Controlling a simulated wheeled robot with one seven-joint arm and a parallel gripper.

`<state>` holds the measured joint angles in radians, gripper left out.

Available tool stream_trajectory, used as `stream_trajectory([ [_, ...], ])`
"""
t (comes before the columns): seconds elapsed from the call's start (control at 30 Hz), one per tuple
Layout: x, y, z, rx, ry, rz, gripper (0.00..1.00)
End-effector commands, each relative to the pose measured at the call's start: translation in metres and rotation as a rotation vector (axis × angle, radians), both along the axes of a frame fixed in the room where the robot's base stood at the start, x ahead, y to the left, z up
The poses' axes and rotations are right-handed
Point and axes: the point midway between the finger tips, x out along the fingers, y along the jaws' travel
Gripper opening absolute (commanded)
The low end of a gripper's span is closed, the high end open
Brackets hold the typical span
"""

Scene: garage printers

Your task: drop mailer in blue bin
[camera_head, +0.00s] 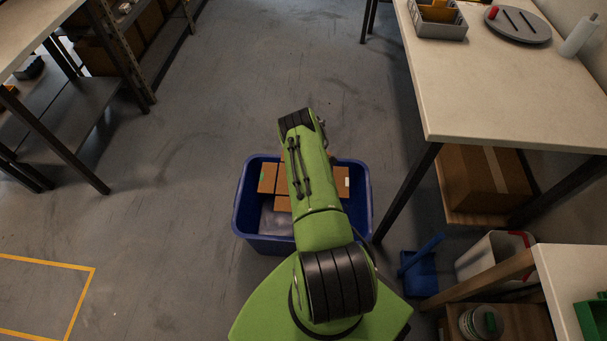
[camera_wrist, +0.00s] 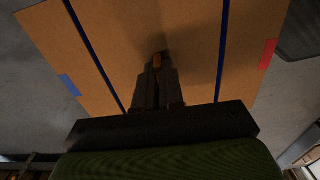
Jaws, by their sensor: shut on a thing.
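The mailer is a flat brown piece with dark blue stripes. It fills much of the wrist view (camera_wrist: 185,35), with a small blue tag on its left part and a red one on its right. My gripper (camera_wrist: 158,68) is shut on it. In the head view the mailer (camera_head: 268,178) shows on both sides of my green arm, over the blue bin (camera_head: 241,222) and within its rim outline. I cannot tell how high above the bin floor it is. My arm hides the gripper and the mailer's middle there.
A greyish flat thing (camera_head: 276,222) lies inside the bin. A workbench (camera_head: 500,100) stands right of the bin, with a cardboard box (camera_head: 480,180) below it. A blue dustpan (camera_head: 420,272) and a white container (camera_head: 487,258) are at lower right. The floor to the left is clear.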

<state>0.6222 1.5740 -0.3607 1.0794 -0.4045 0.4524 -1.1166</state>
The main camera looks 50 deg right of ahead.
Motion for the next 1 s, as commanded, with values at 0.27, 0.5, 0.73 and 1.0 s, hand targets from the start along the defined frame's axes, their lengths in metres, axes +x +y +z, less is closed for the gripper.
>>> stream_trajectory([
  [0.27,0.000,0.001,-0.038,0.001,0.001,0.000,0.00],
  [0.5,0.000,0.001,-0.065,0.000,0.000,0.000,0.00],
  [0.73,0.000,0.000,-0.087,0.000,0.000,-0.001,0.00],
  [1.0,0.000,0.001,-0.118,0.001,0.000,-0.002,0.00],
])
